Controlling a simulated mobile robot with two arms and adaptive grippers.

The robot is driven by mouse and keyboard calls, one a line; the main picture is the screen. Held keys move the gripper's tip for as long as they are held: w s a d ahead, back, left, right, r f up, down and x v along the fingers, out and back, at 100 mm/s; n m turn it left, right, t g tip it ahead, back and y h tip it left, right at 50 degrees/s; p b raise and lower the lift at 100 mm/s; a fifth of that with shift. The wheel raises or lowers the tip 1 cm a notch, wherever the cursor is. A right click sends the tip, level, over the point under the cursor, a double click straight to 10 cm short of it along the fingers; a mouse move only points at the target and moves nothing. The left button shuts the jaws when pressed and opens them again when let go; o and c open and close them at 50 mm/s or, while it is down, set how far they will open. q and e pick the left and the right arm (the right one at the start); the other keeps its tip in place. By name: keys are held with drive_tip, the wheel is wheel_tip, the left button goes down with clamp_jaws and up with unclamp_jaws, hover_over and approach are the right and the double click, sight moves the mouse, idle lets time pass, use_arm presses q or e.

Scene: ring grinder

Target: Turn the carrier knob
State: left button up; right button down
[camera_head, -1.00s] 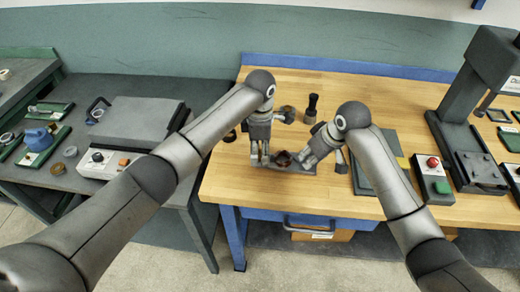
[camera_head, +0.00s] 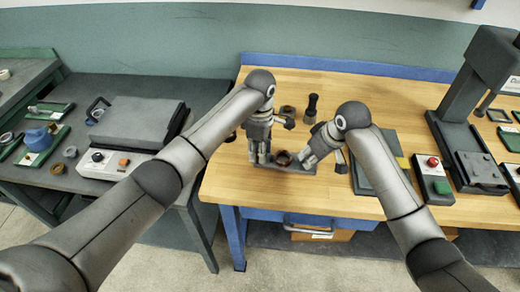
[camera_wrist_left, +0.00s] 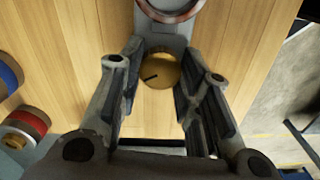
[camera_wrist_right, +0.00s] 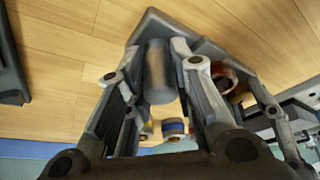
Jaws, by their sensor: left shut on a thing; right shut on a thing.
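The carrier (camera_head: 296,169) is a grey plate near the bench's front edge, with a reddish ring (camera_head: 283,158) on it. The ring also shows in both wrist views, at the top of the left (camera_wrist_left: 172,8) and right of the fingers in the right (camera_wrist_right: 222,78). The carrier knob (camera_wrist_left: 160,70) is a round brass knob with a dark mark. My left gripper (camera_head: 259,161) is shut on it, one finger on each side. My right gripper (camera_head: 305,163) is shut on a grey cylindrical post (camera_wrist_right: 158,75) at the carrier's other end. The fingers hide the knob in the head view.
A dark upright tool (camera_head: 311,108) and a brown ring piece (camera_head: 288,111) stand behind the carrier. A control box with a red button (camera_head: 433,175) and a press (camera_head: 470,130) stand to the right. A grey machine (camera_head: 135,122) stands on the left table.

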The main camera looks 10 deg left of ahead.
use_arm(q)
drive_tip(key=o, duration=1.1)
drive_tip(key=shift+c, duration=0.2)
wheel_tip(320, 180, up, 12)
